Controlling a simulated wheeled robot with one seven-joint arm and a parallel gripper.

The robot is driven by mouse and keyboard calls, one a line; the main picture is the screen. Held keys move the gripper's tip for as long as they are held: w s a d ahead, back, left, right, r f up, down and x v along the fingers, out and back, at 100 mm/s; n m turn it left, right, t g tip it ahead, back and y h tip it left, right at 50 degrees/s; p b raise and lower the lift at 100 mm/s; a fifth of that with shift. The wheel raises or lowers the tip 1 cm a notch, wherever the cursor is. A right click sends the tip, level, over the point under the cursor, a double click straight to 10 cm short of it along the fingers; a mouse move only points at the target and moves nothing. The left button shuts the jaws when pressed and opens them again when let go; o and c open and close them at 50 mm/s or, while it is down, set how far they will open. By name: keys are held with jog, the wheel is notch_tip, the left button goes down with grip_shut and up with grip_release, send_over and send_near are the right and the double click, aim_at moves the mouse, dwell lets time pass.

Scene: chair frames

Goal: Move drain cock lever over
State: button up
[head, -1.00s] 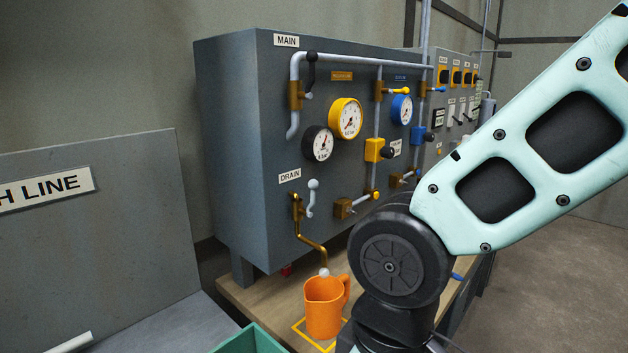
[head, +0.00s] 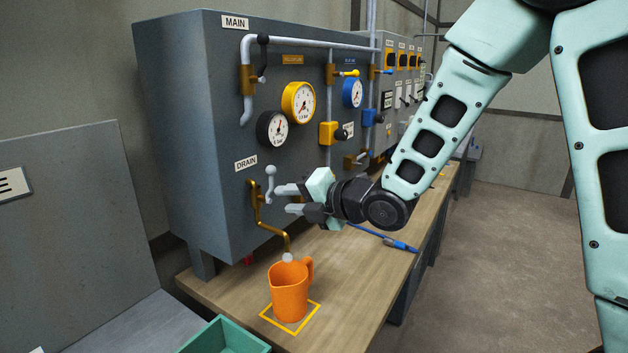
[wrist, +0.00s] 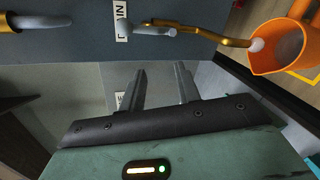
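The drain cock lever (head: 270,185) is a short grey handle with a round knob, standing upright below the DRAIN label (head: 245,164). It sits beside the brass drain pipe (head: 270,229), which bends down toward an orange jug (head: 289,292). My gripper (head: 288,199) is open and empty, its two fingers pointing left just right of the lever. In the head view I cannot tell whether they touch it. In the wrist view the lever (wrist: 150,30) lies beyond the open fingertips of my gripper (wrist: 160,72), with a visible gap. The jug (wrist: 282,45) is at the upper right there.
The jug stands in a yellow square outline (head: 264,317) on the wooden bench (head: 350,277). A blue pen-like tool (head: 399,245) lies behind it. A green tray (head: 226,338) is at the front. Other valves and a yellow gauge (head: 298,103) crowd the panel above my gripper.

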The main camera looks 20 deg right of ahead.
aim_at(275, 172)
jog(key=w+d+r+n+t+y, duration=0.1)
jog(key=d+r+n+t+y, duration=0.15)
jog(key=d+n, duration=0.2)
jog(key=shift+n, duration=0.25)
jog(key=p+x, duration=0.2)
jog(key=x, duration=0.1)
jog(key=p+x, duration=0.2)
jog(key=r+p+x, duration=0.1)
jog(key=p+x, duration=0.1)
jog(key=x, duration=0.1)
jog(key=shift+w+a, duration=0.25)
jog(key=shift+a, duration=0.05)
jog(key=shift+s+d+f+b, duration=0.1)
jog(key=shift+s+f+b, duration=0.05)
jog(key=shift+f+b, duration=0.2)
jog(key=c, duration=0.5)
jog(key=shift+o, duration=0.2)
